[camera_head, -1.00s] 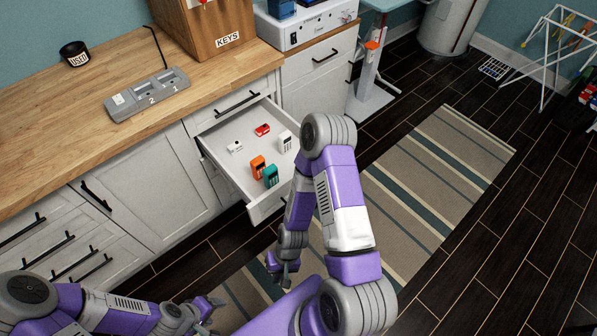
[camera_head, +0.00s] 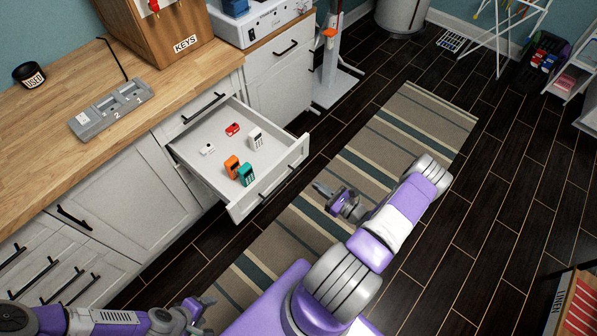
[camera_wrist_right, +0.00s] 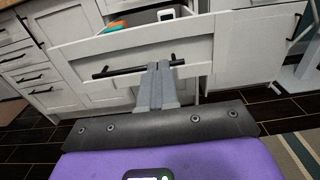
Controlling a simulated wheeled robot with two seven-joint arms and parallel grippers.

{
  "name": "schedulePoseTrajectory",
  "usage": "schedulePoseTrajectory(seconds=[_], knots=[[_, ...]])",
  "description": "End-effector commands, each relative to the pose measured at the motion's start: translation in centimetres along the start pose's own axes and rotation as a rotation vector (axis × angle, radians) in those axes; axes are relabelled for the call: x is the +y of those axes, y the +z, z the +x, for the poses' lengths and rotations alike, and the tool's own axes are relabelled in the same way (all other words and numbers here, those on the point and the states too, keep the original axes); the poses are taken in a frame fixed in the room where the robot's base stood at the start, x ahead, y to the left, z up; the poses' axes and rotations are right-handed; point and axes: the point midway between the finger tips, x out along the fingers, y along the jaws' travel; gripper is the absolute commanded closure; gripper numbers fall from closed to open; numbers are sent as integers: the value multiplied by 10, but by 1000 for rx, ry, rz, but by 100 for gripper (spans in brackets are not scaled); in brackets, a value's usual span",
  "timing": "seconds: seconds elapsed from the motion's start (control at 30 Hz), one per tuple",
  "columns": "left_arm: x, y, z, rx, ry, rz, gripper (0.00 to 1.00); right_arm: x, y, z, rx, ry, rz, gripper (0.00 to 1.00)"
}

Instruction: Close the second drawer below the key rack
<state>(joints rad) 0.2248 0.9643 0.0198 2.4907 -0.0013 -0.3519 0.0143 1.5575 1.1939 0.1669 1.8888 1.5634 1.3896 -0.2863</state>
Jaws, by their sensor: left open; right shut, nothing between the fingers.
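The wooden key rack (camera_head: 160,30), labelled KEYS, stands on the counter. Below it, under a closed top drawer (camera_head: 190,118), the second drawer (camera_head: 300,153) is pulled well out. Its white front with a black bar handle also fills the upper middle of the right wrist view (camera_wrist_right: 120,55). My right gripper (camera_head: 319,188) is shut and empty, out in front of the drawer. In the right wrist view its fingertips (camera_wrist_right: 157,67) overlap the handle; contact cannot be told. My left gripper (camera_head: 207,306) is open and empty, low at the front, apart from the drawer.
Inside the drawer lie an orange device (camera_head: 232,166), a teal one (camera_head: 246,175), a white one (camera_head: 256,139) and small red and white items. A grey numbered dock (camera_head: 112,108) is on the counter (camera_head: 55,125). A striped rug (camera_head: 405,125) covers clear floor.

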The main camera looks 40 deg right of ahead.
Motion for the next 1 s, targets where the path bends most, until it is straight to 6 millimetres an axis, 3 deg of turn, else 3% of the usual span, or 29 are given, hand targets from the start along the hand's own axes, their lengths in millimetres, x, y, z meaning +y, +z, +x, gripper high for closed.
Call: schedulePoseTrajectory(seconds=[0.17,0.6,0.8,1.0], knots=[[-1,0,3,0,0,0,38,1,0,25,-5,2,0,100],[-6,-1,16,0,0,0,38,1,-1,114,-3,3,0,100],[-7,-1,20,0,0,0,38,1,0,133,-2,2,1,100],[-7,-1,20,0,0,0,38,1,0,137,0,3,1,100]])
